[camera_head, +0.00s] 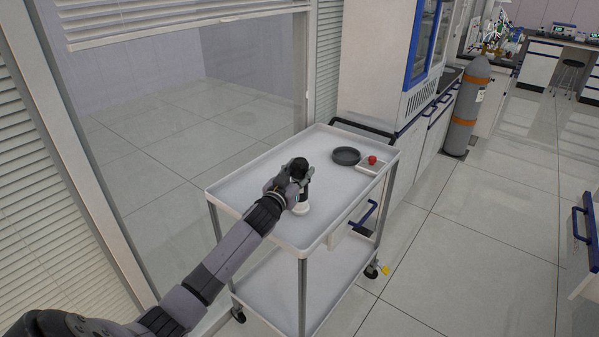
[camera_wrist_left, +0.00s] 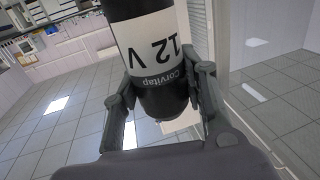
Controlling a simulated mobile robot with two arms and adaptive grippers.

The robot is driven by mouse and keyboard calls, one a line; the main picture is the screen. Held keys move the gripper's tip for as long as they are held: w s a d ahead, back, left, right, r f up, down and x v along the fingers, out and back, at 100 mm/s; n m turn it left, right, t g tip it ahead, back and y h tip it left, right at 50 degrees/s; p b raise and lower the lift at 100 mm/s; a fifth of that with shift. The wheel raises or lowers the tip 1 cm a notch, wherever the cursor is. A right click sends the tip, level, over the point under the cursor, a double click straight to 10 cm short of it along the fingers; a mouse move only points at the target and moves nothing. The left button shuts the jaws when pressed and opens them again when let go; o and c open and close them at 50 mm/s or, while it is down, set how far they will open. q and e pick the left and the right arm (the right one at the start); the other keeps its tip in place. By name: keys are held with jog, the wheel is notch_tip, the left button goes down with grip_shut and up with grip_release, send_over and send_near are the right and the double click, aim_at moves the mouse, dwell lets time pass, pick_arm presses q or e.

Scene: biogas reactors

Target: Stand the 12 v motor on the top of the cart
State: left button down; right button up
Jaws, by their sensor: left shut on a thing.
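The 12 V motor (camera_wrist_left: 155,55) is a dark cylinder with a white label band, printed "12 V" and "Corvitap". The lettering appears upside down in the left wrist view. My left gripper (camera_wrist_left: 165,95) is shut on it, with a finger on each side near its dark end. In the head view, my left gripper (camera_head: 292,185) is over the near middle part of the cart top (camera_head: 245,183). A dark rounded piece shows above the fingers and a white piece below them. I cannot tell whether the motor touches the cart top. My right gripper is not in view.
A dark round dish (camera_head: 346,156) and a small white tray (camera_head: 369,166) with a red item (camera_head: 372,160) sit at the cart's far right. The cart top's left part is clear. A grey gas cylinder (camera_head: 467,105) stands by the cabinets. A window wall borders the left.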

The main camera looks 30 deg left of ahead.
pick_arm(q)
jog(key=c, duration=1)
grip_release()
jog(key=shift+r, duration=0.1)
jog(key=shift+s, duration=0.25)
jog(key=s, duration=0.3)
jog(key=s+d, duration=0.1)
jog(key=s, duration=0.7)
jog(key=shift+s+d+b, duration=0.2)
jog(key=shift+d+b, duration=0.1)
jog(key=shift+d, duration=0.05)
